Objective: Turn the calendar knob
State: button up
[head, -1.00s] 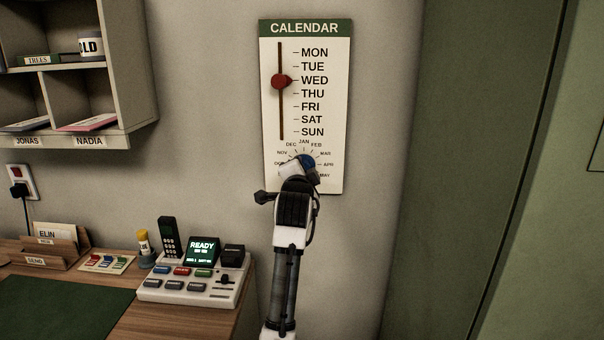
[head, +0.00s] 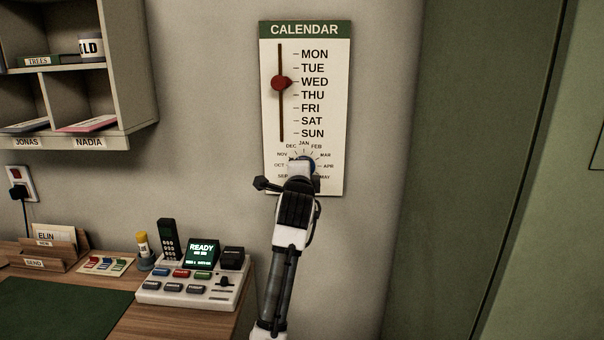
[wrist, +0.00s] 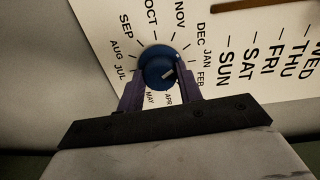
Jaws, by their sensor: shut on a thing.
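The calendar board (head: 330,110) hangs on the wall, with a day slider (head: 281,83) level with WED. The blue calendar knob (head: 311,164) sits at the bottom of the board inside a ring of month names, partly hidden by my arm in the head view. In the wrist view, the knob (wrist: 157,62) has a short white mark on its face; I cannot tell exactly which month it points to. My gripper (wrist: 160,90) is shut on the knob, with one purple finger on each side. The right finger hides the ring near MAR.
A desk (head: 120,322) at lower left carries a button console (head: 190,291), a phone (head: 168,241) and a letter holder (head: 50,257). Wall pigeonholes (head: 120,75) are at upper left. A green door (head: 450,170) stands right of the board. The wall around the board is clear.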

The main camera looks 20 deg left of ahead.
jog(key=o, duration=1)
jog(key=b+v, duration=0.3)
jog(key=v, duration=1)
jog(key=shift+s+d, duration=0.15)
jog(key=shift+s, duration=0.25)
